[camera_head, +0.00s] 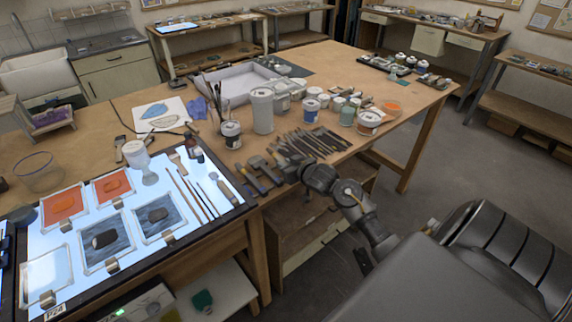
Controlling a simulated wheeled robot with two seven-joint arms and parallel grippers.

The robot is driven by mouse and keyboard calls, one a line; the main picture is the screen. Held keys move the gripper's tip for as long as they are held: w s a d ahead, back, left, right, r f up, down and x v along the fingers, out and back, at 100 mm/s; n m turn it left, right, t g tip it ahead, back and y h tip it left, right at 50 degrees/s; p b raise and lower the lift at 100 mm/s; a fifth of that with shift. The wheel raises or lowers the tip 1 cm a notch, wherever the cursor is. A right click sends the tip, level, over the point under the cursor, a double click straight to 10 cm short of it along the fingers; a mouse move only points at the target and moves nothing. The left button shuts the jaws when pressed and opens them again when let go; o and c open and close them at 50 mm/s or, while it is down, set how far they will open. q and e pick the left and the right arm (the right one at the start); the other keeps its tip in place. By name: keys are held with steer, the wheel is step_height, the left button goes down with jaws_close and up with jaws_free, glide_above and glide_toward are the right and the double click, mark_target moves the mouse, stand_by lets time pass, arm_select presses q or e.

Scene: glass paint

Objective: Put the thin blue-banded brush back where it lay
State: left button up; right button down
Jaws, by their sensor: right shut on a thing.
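My right gripper (291,170) is low at the front edge of the wooden table, beside the row of dark brushes and tools (308,143). It is shut on a thin thing, mostly hidden by the gripper and the tools around it. I cannot make out a blue band on it. Several brushes (192,194) lie side by side on the lit glass panel to the left. My left gripper is not in view.
Jars and pots (231,134) stand behind the tool row, with a tall white container (262,110) among them. Painted glass pieces (104,240) lie on the light panel (150,205). A glass bowl (38,172) stands at the left.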

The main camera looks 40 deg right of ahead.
steer(key=shift+f, duration=0.3)
stand_by(0.5)
steer(key=c, duration=1.2)
jaws_free()
steer(key=d+v, duration=0.1)
steer(key=v, duration=0.9)
steer(key=shift+s+a+r+b, duration=0.15)
steer(key=shift+s+a+b, duration=0.25)
steer(key=shift+a, duration=0.1)
